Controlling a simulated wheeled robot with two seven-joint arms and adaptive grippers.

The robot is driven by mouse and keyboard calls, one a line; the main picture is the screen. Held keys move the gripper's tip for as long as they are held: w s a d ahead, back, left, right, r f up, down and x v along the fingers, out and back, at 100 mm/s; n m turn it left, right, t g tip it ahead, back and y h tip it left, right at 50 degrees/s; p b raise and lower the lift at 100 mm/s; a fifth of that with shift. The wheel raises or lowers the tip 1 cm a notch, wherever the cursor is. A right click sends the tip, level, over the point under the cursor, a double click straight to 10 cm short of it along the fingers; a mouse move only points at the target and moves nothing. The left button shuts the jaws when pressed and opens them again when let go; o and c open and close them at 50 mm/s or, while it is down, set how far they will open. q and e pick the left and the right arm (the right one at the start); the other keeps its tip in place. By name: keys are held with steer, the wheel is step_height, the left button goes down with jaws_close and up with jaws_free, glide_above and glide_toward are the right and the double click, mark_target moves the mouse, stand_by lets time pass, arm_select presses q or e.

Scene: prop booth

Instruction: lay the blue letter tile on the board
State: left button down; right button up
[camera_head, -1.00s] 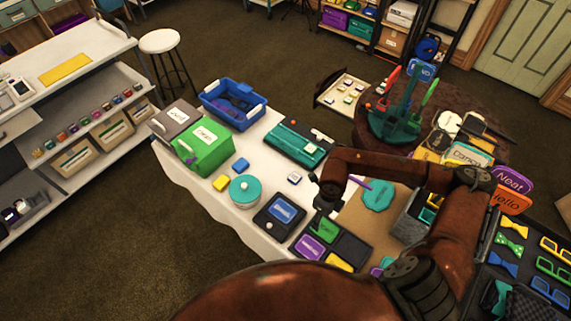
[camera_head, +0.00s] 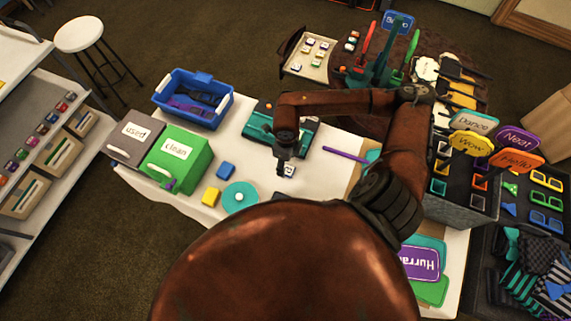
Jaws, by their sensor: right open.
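A small pale tile with a dark mark (camera_head: 290,172) lies on the white table; its letter and colour are too small to read. My right gripper (camera_head: 282,168) is open and points down right at this tile, hiding part of it. I cannot tell whether they touch. A tray-like board (camera_head: 294,66) with several small coloured tiles lies at the back, left of the dark round table. A plain blue block (camera_head: 225,171) lies farther left on the white table, with no letter visible. My left gripper is out of view.
A teal case (camera_head: 256,124) lies behind my right forearm. A yellow block (camera_head: 211,197), a teal-lidded tub (camera_head: 239,196), a green box (camera_head: 182,155) and a blue bin (camera_head: 165,91) stand to the left. A purple stick (camera_head: 343,154) lies to the right.

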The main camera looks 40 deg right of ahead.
mark_target(288, 170)
steer(key=shift+d+f, duration=0.1)
steer(key=shift+f, duration=0.3)
steer(key=f, duration=0.4)
steer(key=shift+s+d+f, duration=0.15)
steer(key=shift+s+d, duration=0.05)
steer(key=shift+s, duration=0.05)
steer(key=shift+f, duration=0.1)
steer(key=c, duration=1.1)
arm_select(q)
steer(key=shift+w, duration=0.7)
arm_select(e)
steer(key=shift+c, duration=0.2)
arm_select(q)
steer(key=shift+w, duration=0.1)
arm_select(e)
steer(key=shift+r, duration=0.2)
